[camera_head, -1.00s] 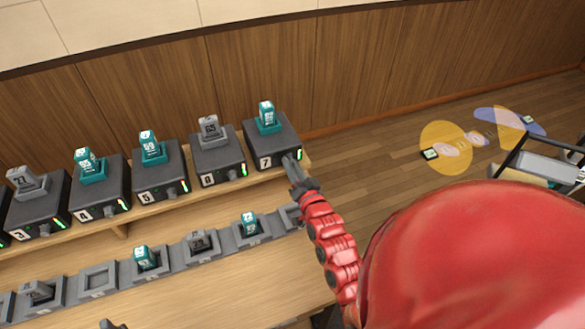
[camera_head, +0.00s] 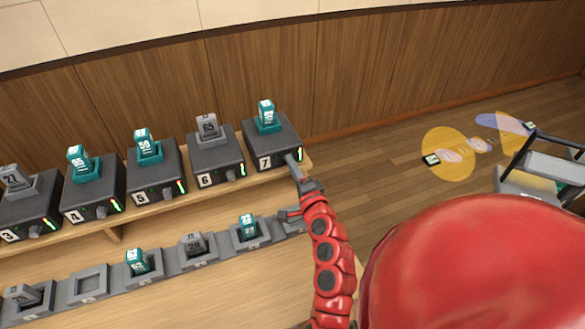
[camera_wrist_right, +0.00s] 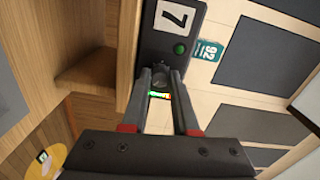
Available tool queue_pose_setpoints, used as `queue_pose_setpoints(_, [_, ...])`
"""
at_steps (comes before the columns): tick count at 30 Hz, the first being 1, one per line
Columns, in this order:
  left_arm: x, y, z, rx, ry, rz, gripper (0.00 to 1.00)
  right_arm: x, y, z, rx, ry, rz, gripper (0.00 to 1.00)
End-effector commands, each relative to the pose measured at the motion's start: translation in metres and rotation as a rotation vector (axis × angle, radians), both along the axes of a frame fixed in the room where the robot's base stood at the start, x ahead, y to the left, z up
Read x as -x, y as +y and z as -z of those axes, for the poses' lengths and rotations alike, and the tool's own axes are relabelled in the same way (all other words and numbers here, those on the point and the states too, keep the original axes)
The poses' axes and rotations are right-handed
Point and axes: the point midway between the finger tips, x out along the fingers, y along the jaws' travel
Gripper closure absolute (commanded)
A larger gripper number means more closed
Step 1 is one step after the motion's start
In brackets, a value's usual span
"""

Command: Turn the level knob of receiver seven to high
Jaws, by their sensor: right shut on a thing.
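Receiver seven (camera_head: 268,143) is a dark box labelled 7 at the right end of the upper shelf. A teal block stands in the holder on its top. My right gripper (camera_head: 294,163) reaches its front face at the level knob. In the right wrist view, the two fingers of my right gripper (camera_wrist_right: 161,82) are closed around the dark knob (camera_wrist_right: 161,80), below a green light and the 7 label. The knob's pointer cannot be made out. My left gripper is not in view.
Receivers six (camera_head: 214,163), five (camera_head: 154,181) and others stand in a row to the left. A lower row of grey holders (camera_head: 89,284) lies in front, some with blocks. Open wooden floor lies to the right, with a dark-framed cart (camera_head: 545,165).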

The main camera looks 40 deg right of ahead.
Motion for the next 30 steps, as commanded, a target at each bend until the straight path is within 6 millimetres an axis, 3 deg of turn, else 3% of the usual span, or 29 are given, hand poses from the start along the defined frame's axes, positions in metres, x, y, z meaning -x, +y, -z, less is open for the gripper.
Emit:
queue_pose_setpoints(9, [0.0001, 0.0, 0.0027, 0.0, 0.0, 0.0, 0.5, 0.0, 0.0006, 0.0012, -0.108, -0.023, -0.001, 1.0])
queue_pose_setpoints(24, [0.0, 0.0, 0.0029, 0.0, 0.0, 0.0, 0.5, -0.0001, 0.0009, 0.0011, -0.126, -0.027, -0.002, 1.0])
queue_pose_setpoints(25, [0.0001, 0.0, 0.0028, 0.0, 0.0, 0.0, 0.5, -0.0001, 0.0009, 0.0011, -0.126, -0.027, -0.002, 0.7])
queue_pose_setpoints(30, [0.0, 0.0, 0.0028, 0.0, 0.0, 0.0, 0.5, 0.0, 0.0005, 0.0007, -0.125, -0.028, -0.001, 0.42])
